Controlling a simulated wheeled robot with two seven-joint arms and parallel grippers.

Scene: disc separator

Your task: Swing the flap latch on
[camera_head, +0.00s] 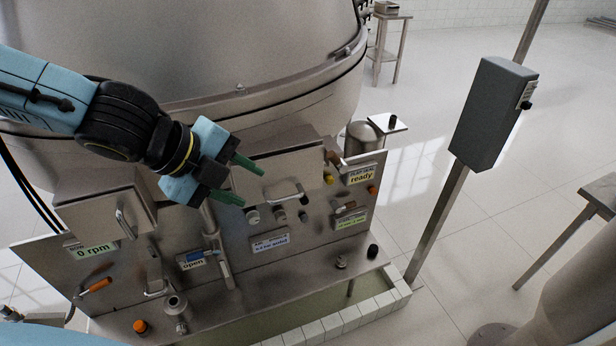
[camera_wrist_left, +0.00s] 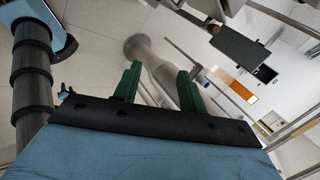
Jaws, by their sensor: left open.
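My left gripper (camera_head: 252,188) is open and empty, its green fingers in front of the control panel (camera_head: 130,295) of the big steel separator. In the left wrist view its fingers (camera_wrist_left: 158,68) stand apart with nothing between them. Close to the fingers, the panel has a steel box with a handle (camera_head: 284,199). A small lever with a brown tip (camera_head: 333,157) sits right of it, near the "ready" label (camera_head: 361,174). A second box with a handle (camera_head: 125,222) is at the left. I cannot tell which part is the flap latch. My right gripper is out of view.
The steel separator drum (camera_head: 260,60) rises behind the panel. An orange-handled lever (camera_head: 97,285) and an "open" label (camera_head: 193,264) are on the panel. A grey box on a post (camera_head: 490,115) stands at the right. A white tiled kerb (camera_head: 345,318) runs below. The floor between is clear.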

